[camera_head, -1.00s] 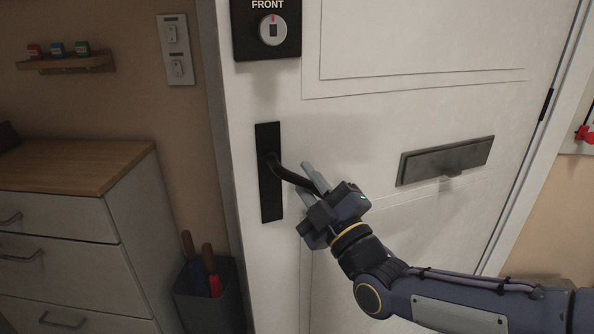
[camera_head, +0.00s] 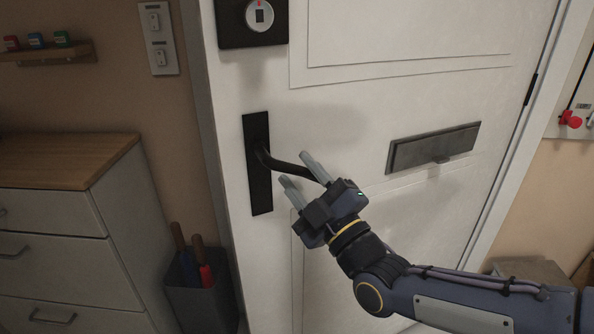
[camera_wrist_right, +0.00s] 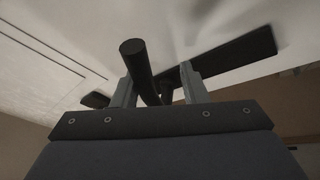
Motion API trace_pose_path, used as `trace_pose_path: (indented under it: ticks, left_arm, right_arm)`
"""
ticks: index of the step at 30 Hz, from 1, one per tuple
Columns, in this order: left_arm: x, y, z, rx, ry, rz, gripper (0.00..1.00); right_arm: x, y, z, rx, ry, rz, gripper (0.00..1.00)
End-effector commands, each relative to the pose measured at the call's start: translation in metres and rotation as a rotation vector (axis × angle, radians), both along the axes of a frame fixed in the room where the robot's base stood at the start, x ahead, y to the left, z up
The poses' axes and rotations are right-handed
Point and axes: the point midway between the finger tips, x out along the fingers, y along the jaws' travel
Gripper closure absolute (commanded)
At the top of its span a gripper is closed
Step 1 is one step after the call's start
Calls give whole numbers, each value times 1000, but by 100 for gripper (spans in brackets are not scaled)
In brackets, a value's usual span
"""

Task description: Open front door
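The white front door (camera_head: 380,110) fills the middle of the head view and looks shut or nearly so. Its black lever handle (camera_head: 275,162) sticks out to the right from a tall black plate (camera_head: 257,190). My right gripper (camera_head: 294,168) is at the lever, open, with its two grey fingers spread on either side of it. In the right wrist view the lever (camera_wrist_right: 140,68) runs between the fingers, nearer the left one, and does not appear clamped. My left gripper is not in view.
A round lock (camera_head: 259,16) sits above the handle and a metal mail slot (camera_head: 433,148) to its right. A drawer cabinet (camera_head: 60,215) and a bin with tools (camera_head: 200,300) stand left of the door.

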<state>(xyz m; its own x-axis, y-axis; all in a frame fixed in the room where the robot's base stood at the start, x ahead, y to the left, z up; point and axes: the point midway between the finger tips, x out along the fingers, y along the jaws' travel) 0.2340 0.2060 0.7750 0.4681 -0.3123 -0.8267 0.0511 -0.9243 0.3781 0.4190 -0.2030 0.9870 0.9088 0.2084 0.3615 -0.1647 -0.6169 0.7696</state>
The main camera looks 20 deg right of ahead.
Motion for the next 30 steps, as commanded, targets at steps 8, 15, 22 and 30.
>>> trace_pose_path:
  ticks: [8, 15, 22, 30]
  left_arm:
    - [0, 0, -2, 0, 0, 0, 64]
    - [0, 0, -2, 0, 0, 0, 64]
    - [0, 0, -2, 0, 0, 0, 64]
    - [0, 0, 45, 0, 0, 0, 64]
  right_arm:
    - [-44, -11, -18, 1, -1, -3, 62]
    - [-58, -14, -23, 1, 0, -1, 62]
    - [-59, -14, -23, 1, -2, -1, 63]
    - [-50, -24, -9, 138, 237, 6, 99]
